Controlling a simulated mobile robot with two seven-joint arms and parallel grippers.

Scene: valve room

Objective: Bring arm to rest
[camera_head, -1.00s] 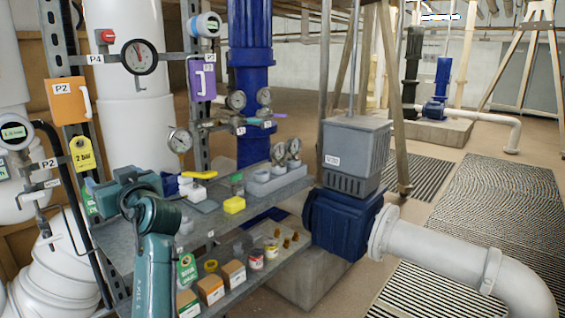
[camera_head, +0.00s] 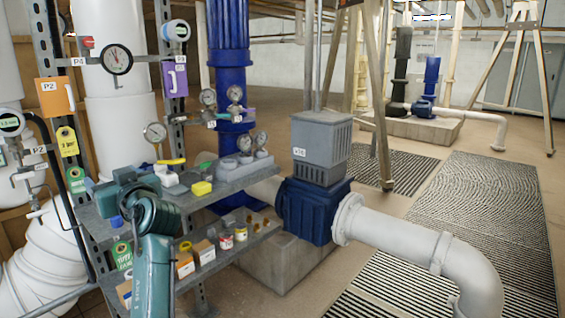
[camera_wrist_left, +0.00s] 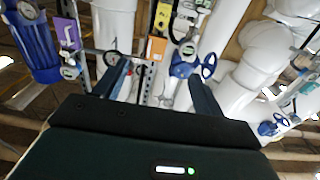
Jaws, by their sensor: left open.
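My left arm rises from the bottom of the head view, bends, and ends at my left gripper (camera_head: 112,190) by the left end of the grey shelf. Its fingertips cannot be made out there. In the left wrist view my left gripper (camera_wrist_left: 160,85) has two dark fingers well apart, open, with nothing held between them. Beyond the fingers are pipes, tags and a blue-handled valve (camera_wrist_left: 186,66), apart from the gripper as far as I can tell. My right gripper is in neither view.

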